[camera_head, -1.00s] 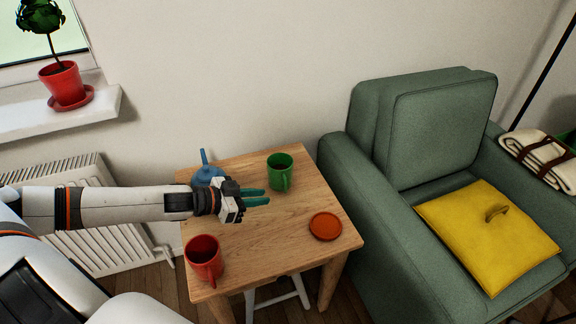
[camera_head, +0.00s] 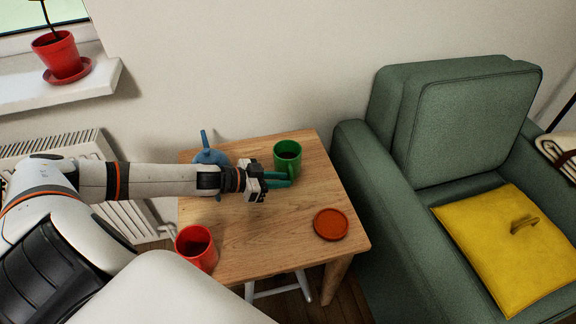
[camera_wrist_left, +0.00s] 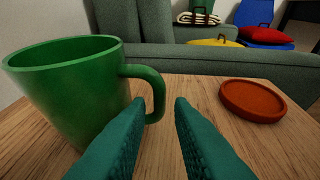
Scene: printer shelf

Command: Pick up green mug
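The green mug (camera_head: 287,155) stands upright on the wooden table towards its back right. In the left wrist view the mug (camera_wrist_left: 68,92) fills the left side, with its handle (camera_wrist_left: 157,92) pointing right. My left gripper (camera_head: 290,179) has teal fingers and is at the mug's handle side. In the left wrist view the fingers (camera_wrist_left: 160,115) are apart, and nothing is held between them. The handle is just ahead of the left finger, which overlaps its lower part; I cannot tell whether they touch. My right gripper is not in view.
A red mug (camera_head: 196,248) stands at the table's front left. An orange-red coaster (camera_head: 330,224) lies at the right. A blue watering can (camera_head: 211,157) is behind my left forearm. The table (camera_head: 275,235) is bare at front centre. A green armchair (camera_head: 405,225) stands close to its right.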

